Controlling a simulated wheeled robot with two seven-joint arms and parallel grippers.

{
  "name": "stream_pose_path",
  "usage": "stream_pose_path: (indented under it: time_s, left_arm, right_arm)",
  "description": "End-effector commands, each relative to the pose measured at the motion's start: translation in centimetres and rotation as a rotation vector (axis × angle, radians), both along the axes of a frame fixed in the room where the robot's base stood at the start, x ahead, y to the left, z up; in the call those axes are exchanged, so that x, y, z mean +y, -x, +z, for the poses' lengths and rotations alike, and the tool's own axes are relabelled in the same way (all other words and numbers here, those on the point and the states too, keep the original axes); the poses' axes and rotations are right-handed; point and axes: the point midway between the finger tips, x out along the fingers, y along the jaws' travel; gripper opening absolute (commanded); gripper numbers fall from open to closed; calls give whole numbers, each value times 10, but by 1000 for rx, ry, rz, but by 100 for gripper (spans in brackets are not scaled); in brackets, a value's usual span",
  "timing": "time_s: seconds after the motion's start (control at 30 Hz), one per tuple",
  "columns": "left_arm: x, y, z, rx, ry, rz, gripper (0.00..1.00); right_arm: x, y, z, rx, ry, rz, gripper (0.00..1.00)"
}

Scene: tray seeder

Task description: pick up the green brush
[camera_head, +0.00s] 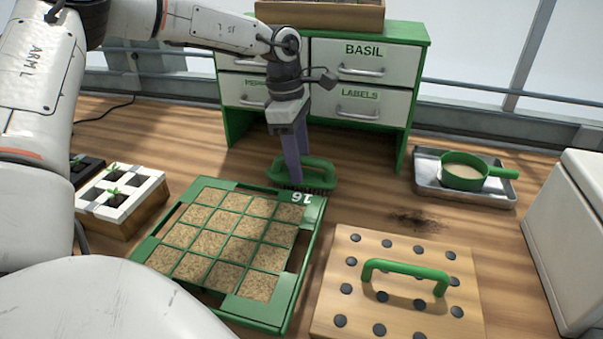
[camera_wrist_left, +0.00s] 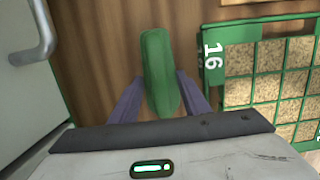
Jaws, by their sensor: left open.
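The green brush (camera_head: 318,168) lies on the wooden bench just behind the seed tray, with dark bristles along its lower edge. My left gripper (camera_head: 294,180) comes down over it from above, its purple fingers at the brush. In the left wrist view the green brush (camera_wrist_left: 160,75) shows as a long green handle. It runs between the two open fingers of my left gripper (camera_wrist_left: 160,98), one on each side. I cannot tell whether either finger touches it. My right gripper is not in view.
The green seed tray (camera_head: 285,318) marked 16 stands close in front of the brush. A drawer cabinet (camera_head: 424,62) stands behind. A dibber board (camera_head: 325,318) with green handle, a metal tray (camera_head: 428,182) with a green sieve, and a seedling tray (camera_head: 148,192) are around.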

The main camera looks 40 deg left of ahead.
Motion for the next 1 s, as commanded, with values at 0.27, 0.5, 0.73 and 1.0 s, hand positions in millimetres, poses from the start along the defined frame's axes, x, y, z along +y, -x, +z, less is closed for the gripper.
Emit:
stream_pose_path:
  time_s: [0.27, 0.5, 0.73, 1.0]
  left_arm:
    - [0, 0, 0, -1, 0, 0, 32]
    - [0, -1, 0, -2, 0, 0, 0]
    - [0, -1, 3, -4, 0, 0, 0]
    - [0, -2, 47, -8, -1, 1, 0]
  right_arm:
    - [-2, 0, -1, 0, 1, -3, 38]
    - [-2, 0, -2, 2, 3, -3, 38]
    - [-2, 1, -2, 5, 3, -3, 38]
    - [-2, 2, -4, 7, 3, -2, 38]
